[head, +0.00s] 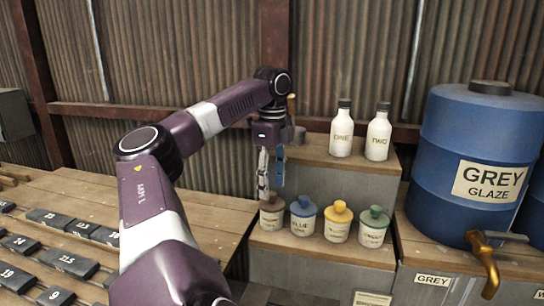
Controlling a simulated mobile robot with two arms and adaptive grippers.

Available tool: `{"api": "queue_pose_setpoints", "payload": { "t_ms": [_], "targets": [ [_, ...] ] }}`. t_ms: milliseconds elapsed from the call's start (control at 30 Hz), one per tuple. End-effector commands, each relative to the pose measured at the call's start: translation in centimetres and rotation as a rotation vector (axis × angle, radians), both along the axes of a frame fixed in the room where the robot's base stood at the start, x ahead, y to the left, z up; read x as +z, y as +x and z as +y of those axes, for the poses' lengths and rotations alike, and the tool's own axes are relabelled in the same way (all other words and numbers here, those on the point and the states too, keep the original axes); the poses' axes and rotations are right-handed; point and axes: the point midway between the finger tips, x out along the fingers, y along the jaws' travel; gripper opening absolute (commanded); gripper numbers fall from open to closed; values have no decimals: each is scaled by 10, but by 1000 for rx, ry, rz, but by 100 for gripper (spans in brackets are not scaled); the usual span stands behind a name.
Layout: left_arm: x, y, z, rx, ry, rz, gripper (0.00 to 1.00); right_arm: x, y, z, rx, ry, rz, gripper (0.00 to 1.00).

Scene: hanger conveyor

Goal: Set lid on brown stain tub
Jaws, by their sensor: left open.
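The brown stain tub (271,216) stands at the left end of a row of small tubs on the lower wooden shelf. Its top looks brown, but the gripper partly covers it, and I cannot tell whether a lid sits on it. My left gripper (270,189) points down just above this tub, with its fingers open. I see no separate brown lid clearly. My right gripper is not in view.
Tubs with blue (303,226), yellow (338,230) and green (373,235) lids stand close on the right. Two white bottles (342,137) stand on the upper shelf (320,159). A blue grey-glaze drum (462,135) is at right. Numbered dark blocks (66,263) lie on the left table.

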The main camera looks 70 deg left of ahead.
Motion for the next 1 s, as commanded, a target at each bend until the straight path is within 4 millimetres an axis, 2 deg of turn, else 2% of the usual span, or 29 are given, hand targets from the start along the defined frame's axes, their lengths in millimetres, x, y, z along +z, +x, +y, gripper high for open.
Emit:
{"api": "queue_pose_setpoints", "payload": {
  "t_ms": [400,800,1000],
  "targets": [
    [37,0,0,1,-2,2,49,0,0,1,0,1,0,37],
    [85,-2,1,5,0,4,49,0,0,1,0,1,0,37],
    [96,-1,0,2,-2,2,49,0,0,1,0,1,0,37]
  ]
}}
